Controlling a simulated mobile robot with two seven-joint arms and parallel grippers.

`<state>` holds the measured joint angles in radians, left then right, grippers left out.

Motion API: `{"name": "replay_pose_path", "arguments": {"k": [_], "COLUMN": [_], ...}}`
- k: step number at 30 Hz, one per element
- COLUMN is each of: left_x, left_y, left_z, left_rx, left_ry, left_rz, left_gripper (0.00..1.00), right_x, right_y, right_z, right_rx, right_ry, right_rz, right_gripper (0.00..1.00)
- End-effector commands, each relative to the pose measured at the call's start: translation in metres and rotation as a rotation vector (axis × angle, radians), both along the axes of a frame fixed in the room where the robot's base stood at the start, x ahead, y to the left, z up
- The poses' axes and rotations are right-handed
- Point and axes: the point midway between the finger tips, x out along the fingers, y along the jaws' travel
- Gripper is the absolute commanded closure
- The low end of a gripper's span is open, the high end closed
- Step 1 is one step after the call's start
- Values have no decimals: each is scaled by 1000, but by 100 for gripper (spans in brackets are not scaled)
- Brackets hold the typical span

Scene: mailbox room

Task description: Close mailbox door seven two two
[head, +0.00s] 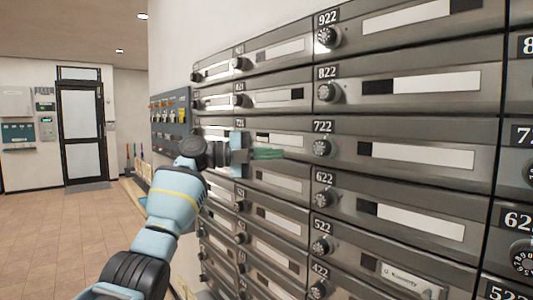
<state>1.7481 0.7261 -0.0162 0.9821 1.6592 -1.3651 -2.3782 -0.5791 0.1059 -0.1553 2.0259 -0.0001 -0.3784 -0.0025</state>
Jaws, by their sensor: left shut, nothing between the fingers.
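The mailbox door labelled 722 (335,145) is a grey metal panel in the head view, with a round dial at its left end and a white name strip along its middle. Its face looks about level with the doors above and below it; I cannot tell whether a small gap remains. My left gripper (268,154) is shut and empty, pointing right, just left of the 722 dial. It hides part of the door in the neighbouring column. I cannot tell whether it touches the mailboxes. My right gripper is not in view.
Mailbox doors 822 (445,82) and 622 (435,227) lie above and below, and look shut. A blue-grey panel with hanging items (170,118) is on the wall at the left. The tiled floor (75,225) is open toward a dark-framed door (82,130).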

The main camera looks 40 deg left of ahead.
Motion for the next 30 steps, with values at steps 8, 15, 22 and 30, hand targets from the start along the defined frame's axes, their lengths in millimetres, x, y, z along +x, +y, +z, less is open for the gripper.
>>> {"name": "replay_pose_path", "arguments": {"k": [8,15,22,30], "left_x": [11,15,16,3], "left_y": [20,29,31,65], "left_z": [1,0,-1,4], "left_rx": [-2,-1,1,3], "left_ry": [1,0,1,7], "left_rz": [0,-2,-3,117], "left_gripper": [100,100,100,100], "right_x": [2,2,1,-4], "right_y": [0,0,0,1], "right_z": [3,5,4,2], "right_rx": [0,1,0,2], "right_ry": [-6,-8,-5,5], "right_rz": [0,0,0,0], "right_gripper": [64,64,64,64]}}
